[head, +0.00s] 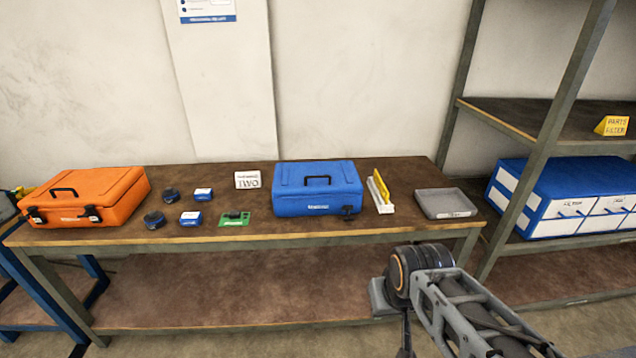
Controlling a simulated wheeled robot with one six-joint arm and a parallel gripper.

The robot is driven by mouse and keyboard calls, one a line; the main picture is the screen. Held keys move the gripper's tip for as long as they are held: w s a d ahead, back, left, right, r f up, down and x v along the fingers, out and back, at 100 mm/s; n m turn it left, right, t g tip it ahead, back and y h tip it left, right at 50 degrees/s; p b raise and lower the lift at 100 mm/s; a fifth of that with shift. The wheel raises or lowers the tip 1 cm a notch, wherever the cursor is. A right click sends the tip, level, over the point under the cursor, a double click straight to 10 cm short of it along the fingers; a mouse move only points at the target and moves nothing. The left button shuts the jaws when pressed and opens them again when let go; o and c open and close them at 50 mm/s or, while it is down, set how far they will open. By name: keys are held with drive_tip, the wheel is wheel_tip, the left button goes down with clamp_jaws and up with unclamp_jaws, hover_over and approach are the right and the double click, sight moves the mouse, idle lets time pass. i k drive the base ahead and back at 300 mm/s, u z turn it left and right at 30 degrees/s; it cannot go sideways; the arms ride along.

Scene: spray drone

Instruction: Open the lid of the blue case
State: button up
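The blue case (317,188) sits on the brown-topped workbench, right of its middle. Its lid is closed, with a black handle on top. A dark latch (347,211) shows at the right of its front face; whether it is fastened is too small to tell. My arm rises from the lower right, its joint in front of the bench and apart from the case. My gripper's fingers do not show in this view.
An orange case (88,197) stands at the bench's left end. Small blue and dark parts, a green board (235,218) and a "TWO" sign (248,180) lie between the cases. Yellow-white strips (381,192) and a grey tray (445,203) are right. A metal shelf stands farther right.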

sight(292, 180)
drive_tip(key=u, duration=1.2)
drive_tip(key=i, duration=0.9)
drive_tip(key=u, duration=0.2)
